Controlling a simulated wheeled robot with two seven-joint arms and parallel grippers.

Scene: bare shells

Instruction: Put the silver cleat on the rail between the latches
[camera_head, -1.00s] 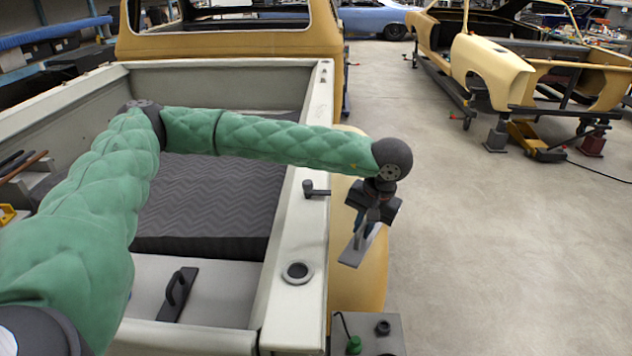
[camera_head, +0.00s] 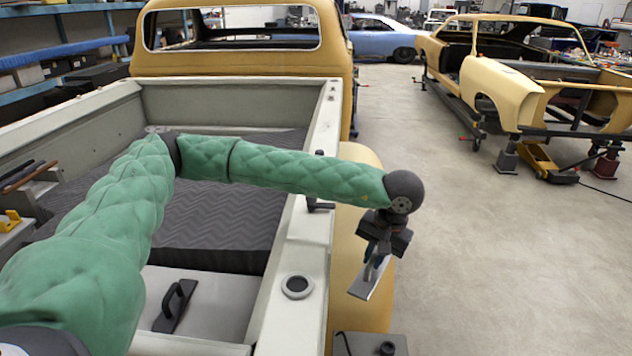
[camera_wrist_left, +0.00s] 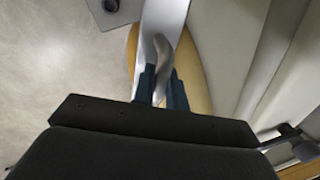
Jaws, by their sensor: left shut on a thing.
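My left gripper (camera_head: 374,258) is shut on the silver cleat (camera_head: 366,282), which hangs below it, tilted. In the left wrist view the cleat (camera_wrist_left: 163,58) shows as a curved silver piece between the dark fingers. The gripper and cleat are to the right of the pale rail (camera_head: 305,245), off its outer edge, in front of the yellow fender. A dark latch (camera_head: 320,206) stands on the rail, partly behind my green sleeved arm. I cannot make out a second latch for certain. My right gripper is not in view.
A round ringed hole (camera_head: 297,286) is in the rail. A black handle (camera_head: 175,305) lies on the tailgate. A grey box (camera_head: 370,345) stands at the bottom edge. A dark ridged mat (camera_head: 215,225) covers the bed. The floor to the right is clear up to a yellow car body (camera_head: 500,95).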

